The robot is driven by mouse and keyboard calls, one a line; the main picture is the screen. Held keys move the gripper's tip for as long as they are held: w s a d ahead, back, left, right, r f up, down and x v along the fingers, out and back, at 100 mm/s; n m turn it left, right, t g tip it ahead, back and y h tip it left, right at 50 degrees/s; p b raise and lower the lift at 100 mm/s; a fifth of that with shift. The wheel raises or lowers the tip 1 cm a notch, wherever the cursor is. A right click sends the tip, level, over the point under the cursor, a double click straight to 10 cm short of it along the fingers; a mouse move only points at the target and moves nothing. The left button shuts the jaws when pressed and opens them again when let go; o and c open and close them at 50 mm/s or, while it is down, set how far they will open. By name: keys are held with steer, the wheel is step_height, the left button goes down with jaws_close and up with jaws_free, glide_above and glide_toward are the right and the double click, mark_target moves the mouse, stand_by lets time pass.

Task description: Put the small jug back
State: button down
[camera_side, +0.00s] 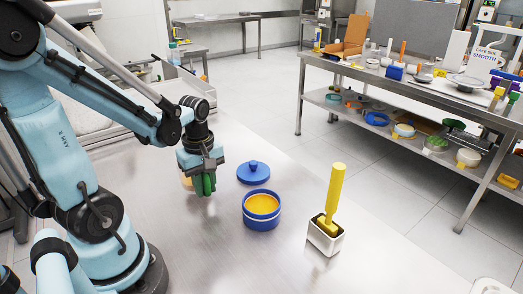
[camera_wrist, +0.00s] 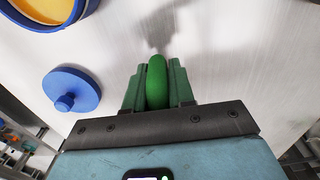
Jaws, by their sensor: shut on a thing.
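My gripper (camera_side: 205,186) is shut on a rounded green piece, low over the steel table at the left of the blue pot. In the wrist view this green piece (camera_wrist: 157,82) stands between the two dark green fingers. It looks like the handle of the small jug, but no jug body shows clearly. A small tan patch (camera_side: 186,181) shows just left of my gripper in the side view, mostly hidden behind it. I cannot tell whether the held thing touches the table.
A blue pot (camera_side: 261,222) with yellow contents stands right of my gripper, its blue lid (camera_side: 253,173) on the table behind it. A white holder (camera_side: 325,238) with an upright yellow-handled tool (camera_side: 335,190) stands farther right. The table (camera_side: 225,262) is clear in front.

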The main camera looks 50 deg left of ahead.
steer(key=shift+f, duration=1.3)
steer(key=shift+f, duration=0.15)
steer(key=c, duration=1)
jaws_free()
steer(key=shift+o, duration=0.2)
steer(key=shift+d+r, duration=0.1)
steer(key=shift+r, duration=6.05)
steer(key=w+d+m+t, duration=0.3)
steer(key=d+m, duration=0.2)
steer(key=m, duration=0.4)
steer(key=w+d+m+t, duration=0.3)
steer(key=d+m+t, duration=0.1)
steer(key=m, duration=0.5)
steer(key=shift+d, duration=0.9)
